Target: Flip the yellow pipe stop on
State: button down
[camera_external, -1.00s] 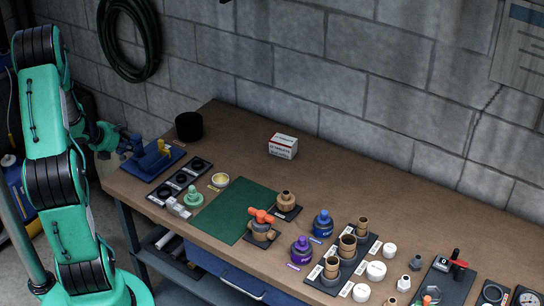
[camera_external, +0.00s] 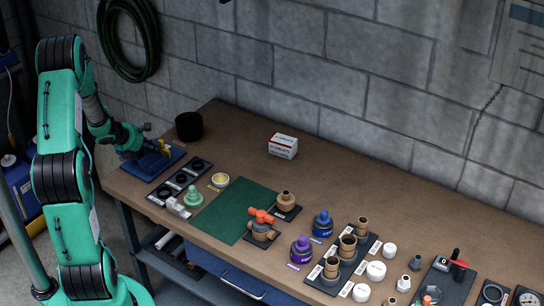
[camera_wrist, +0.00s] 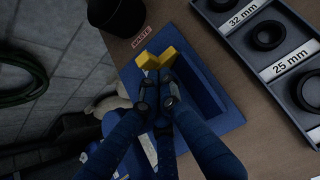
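The yellow pipe stop (camera_external: 163,147) is on a blue fixture (camera_external: 172,160) at the left end of the workbench. In the wrist view the stop (camera_wrist: 167,57) is a yellow angled piece at the far end of the blue fixture (camera_wrist: 225,112). My gripper (camera_external: 140,150) is low over the fixture, just left of the stop in the external view. In the wrist view its blue fingers with dark tips (camera_wrist: 158,93) are close together right below the stop. I cannot tell whether they touch it or how wide the gap is.
A black cup (camera_external: 189,126) stands behind the fixture, near a waste label (camera_wrist: 140,36). A tray of black rings (camera_external: 181,180) marked by size lies to the right. A green mat (camera_external: 230,218) and several fittings lie farther along the bench. A block wall (camera_external: 250,80) is behind.

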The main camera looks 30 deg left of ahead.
aim_at(159, 142)
jog(key=shift+w, duration=0.15)
jog(key=w, duration=0.7)
dwell(0.6)
jog(key=shift+s, duration=0.8)
jog(key=shift+s+b, duration=0.35)
jog(key=shift+s, duration=0.65)
jog(key=p+v, duration=0.2)
jog(key=v, duration=0.8)
jog(key=shift+s+p, duration=0.25)
jog(key=shift+p, duration=0.1)
